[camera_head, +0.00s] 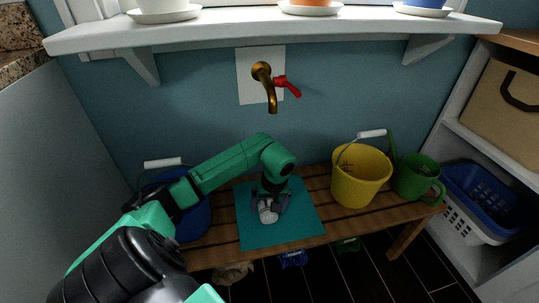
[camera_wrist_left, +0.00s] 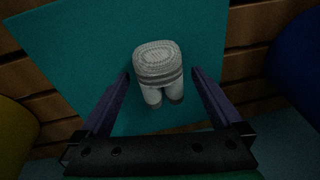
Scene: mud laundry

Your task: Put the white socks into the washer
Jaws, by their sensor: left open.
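The white socks (camera_head: 267,212) lie bundled on a teal mat (camera_head: 262,236) on the wooden bench. In the left wrist view the socks (camera_wrist_left: 158,70) are white with grey bands. My left gripper (camera_head: 270,203) is open and low over the mat, and it partly hides the socks in the head view. In the wrist view its fingers (camera_wrist_left: 159,80) stand on either side of the socks' lower part, with gaps on both sides. My right gripper is not in view. No washer shows.
A yellow bucket (camera_head: 357,178) and a green watering can (camera_head: 416,178) stand to the right on the bench (camera_head: 317,187). A blue bucket (camera_head: 194,218) stands left, partly behind my arm. A brass tap (camera_head: 268,84) and white shelf (camera_head: 270,33) are above.

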